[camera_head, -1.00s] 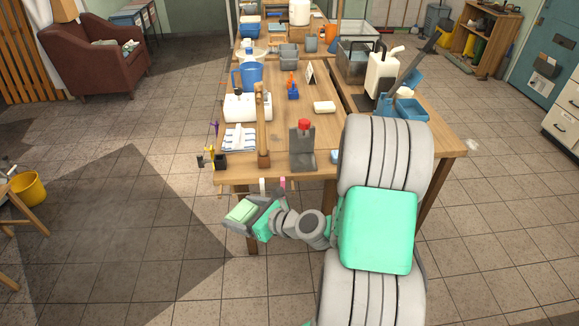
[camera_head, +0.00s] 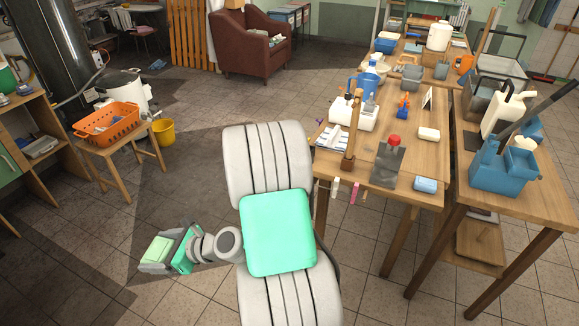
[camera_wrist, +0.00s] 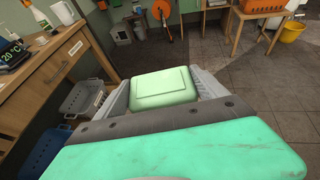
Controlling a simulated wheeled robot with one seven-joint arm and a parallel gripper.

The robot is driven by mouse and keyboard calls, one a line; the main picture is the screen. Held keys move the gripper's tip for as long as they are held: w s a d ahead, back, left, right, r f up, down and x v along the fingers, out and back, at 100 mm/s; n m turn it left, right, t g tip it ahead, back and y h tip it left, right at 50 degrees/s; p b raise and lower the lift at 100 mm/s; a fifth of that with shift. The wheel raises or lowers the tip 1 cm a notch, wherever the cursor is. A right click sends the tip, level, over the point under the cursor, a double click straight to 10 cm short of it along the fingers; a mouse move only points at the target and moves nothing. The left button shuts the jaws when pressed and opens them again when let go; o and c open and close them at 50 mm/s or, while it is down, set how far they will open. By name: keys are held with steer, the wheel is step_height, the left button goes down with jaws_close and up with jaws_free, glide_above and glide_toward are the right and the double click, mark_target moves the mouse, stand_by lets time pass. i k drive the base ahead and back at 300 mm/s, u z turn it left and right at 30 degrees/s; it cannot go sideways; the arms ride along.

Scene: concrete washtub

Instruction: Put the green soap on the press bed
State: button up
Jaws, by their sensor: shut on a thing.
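The green soap (camera_head: 157,250) is a pale green block held in my gripper (camera_head: 165,253), low over the floor at the lower left of the head view. In the wrist view the soap (camera_wrist: 165,87) sits between the two grey fingers of my gripper (camera_wrist: 165,92), which touch its sides. A blue device (camera_head: 505,168) with a dark lever stands on the right-hand wooden table. It looks like the press; I cannot clearly make out its bed. My gripper is far to the left of it.
An orange basket (camera_head: 108,122) on a stool and a yellow bucket (camera_head: 164,131) stand left. Floor around my gripper is clear.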

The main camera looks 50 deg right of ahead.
mark_target(385, 176)
steer(key=i, duration=1.1)
steer(key=z, duration=1.55)
